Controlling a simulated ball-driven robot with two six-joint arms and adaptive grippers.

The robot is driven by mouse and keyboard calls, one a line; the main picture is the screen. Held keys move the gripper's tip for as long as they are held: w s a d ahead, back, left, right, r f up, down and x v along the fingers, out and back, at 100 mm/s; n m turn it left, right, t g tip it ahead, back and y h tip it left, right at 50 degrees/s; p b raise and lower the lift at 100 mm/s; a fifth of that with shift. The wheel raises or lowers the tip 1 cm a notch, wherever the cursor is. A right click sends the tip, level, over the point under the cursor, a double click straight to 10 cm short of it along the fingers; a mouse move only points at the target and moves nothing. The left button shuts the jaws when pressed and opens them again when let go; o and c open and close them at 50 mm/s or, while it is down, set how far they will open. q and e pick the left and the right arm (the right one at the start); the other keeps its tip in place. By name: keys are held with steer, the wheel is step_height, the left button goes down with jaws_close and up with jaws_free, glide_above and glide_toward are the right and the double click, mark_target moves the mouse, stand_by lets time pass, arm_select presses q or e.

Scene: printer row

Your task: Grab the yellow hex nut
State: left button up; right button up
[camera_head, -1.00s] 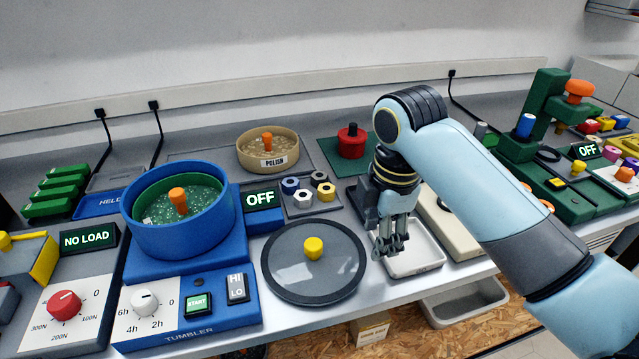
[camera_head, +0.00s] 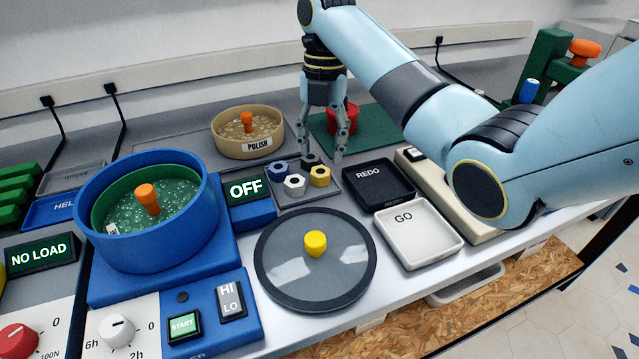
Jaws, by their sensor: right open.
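The yellow hex nut (camera_head: 320,177) lies on a small grey tray (camera_head: 332,190) with a blue nut (camera_head: 279,170), a white nut (camera_head: 294,185) and a dark piece behind them, partly covered by my fingers. My right gripper (camera_head: 323,146) is open and points down, its fingertips above the back of the tray, a little behind the yellow nut. The fingers appear apart from the nut, with nothing between them. My left gripper is not in view.
The blue tumbler (camera_head: 215,245) stands to the left and a round lid with a yellow knob (camera_head: 316,243) lies in front. A tan polish bowl (camera_head: 240,148) is behind. A black REDO tray (camera_head: 388,201) and a white GO tray (camera_head: 448,252) are to the right.

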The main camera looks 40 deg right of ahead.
mark_target(321, 172)
steer(key=f, duration=0.5)
steer(key=shift+s+a, duration=0.2)
steer(key=shift+a, duration=0.1)
steer(key=shift+c, duration=0.7)
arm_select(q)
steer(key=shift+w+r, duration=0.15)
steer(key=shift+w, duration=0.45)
arm_select(e)
steer(key=c, duration=0.5)
